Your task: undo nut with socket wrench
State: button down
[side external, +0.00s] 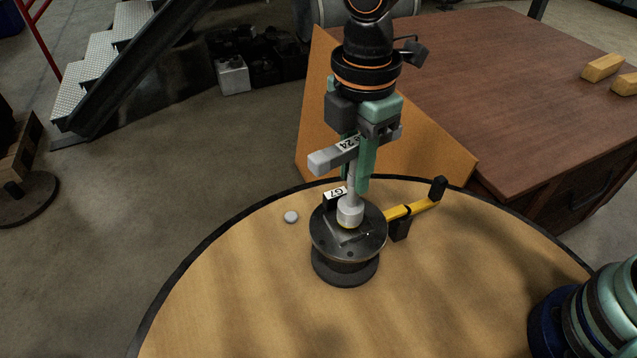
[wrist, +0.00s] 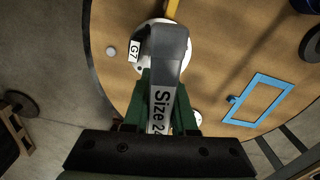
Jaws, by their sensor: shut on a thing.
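The socket wrench (side external: 328,160) is grey with a "Size 24" label, and its handle also shows in the wrist view (wrist: 170,48). My gripper (side external: 357,170) has its green fingers shut on the wrench. The wrench stands upright, its shaft running down to a pale socket at the top of a dark round flanged fixture (side external: 345,255). The socket appears to sit over the place of the nut, which is hidden.
The fixture stands on a round wooden table (side external: 230,300). A yellow bar (side external: 412,210) with black ends lies to its right. A small pale disc (side external: 291,217) lies to its left. A blue rectangular frame (wrist: 258,99) appears in the wrist view. Green-and-blue machinery (side external: 590,315) occupies the front right.

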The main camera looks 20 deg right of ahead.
jog(key=shift+n, duration=0.6)
jog(key=shift+r, duration=0.15)
